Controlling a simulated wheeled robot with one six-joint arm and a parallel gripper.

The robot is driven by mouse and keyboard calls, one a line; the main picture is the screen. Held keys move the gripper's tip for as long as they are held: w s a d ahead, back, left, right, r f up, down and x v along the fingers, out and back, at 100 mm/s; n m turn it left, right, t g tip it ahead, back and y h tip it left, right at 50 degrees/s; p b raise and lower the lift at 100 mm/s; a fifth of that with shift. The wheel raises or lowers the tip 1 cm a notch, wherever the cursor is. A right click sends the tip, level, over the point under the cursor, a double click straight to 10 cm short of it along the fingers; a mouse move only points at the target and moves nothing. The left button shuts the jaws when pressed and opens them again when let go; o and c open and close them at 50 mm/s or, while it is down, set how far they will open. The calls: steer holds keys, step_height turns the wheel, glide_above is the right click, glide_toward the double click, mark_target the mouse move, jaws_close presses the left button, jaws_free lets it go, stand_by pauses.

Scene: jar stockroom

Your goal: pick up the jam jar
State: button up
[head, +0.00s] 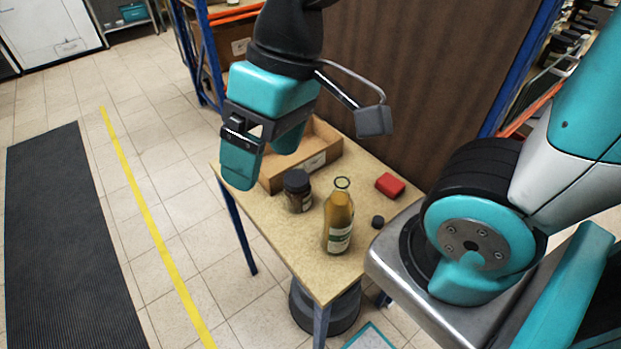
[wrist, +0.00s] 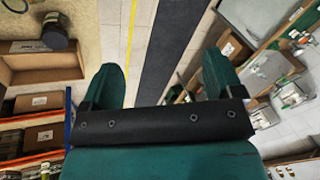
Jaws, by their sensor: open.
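The jam jar (head: 298,190), a dark jar with a black lid, stands upright on the small wooden table (head: 335,285), close to the front of the wooden tray. It also shows at the upper left of the wrist view (wrist: 55,36). My gripper (head: 262,167) is open and empty, above the table's left side, up and to the left of the jar in the head view. In the wrist view the two teal fingers of my gripper (wrist: 160,70) are spread wide, and the jar is outside them, to the left.
A glass bottle of yellowish liquid (head: 338,225) stands close to the jar's right. A red block (head: 390,185) and a small black cap (head: 378,222) lie farther right. The wooden tray (head: 318,161) is behind the jar. Open floor lies left of the table.

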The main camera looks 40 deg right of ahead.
steer(key=w+d+f+m+h+b, duration=0.2)
steer(key=w+d+f+m+b, duration=0.4)
steer(key=w+d+f+m, duration=0.5)
steer(key=m+b, duration=0.3)
steer(key=m, duration=0.7)
glide_toward(297, 177)
steer(key=shift+h, duration=0.3)
steer(key=f, duration=0.3)
steer(key=a+f, duration=0.1)
steer(key=f, duration=0.3)
steer(key=shift+w+a, duration=0.15)
steer(key=shift+w, duration=0.1)
steer(key=shift+s+a+f+p, duration=0.1)
steer(key=shift+a+f+p, duration=0.05)
steer(key=shift+f, duration=0.85)
steer(key=shift+s+a+f+p, duration=0.1)
steer(key=shift+a+f+p, duration=0.05)
steer(key=shift+f, duration=0.85)
steer(key=shift+s+a+f+p, duration=0.1)
steer(key=shift+f+p, duration=0.05)
steer(key=shift+f, duration=0.8)
steer(key=shift+w, duration=0.1)
steer(key=c, duration=1.2)
steer(key=shift+c, duration=0.2)
steer(key=shift+r, duration=0.15)
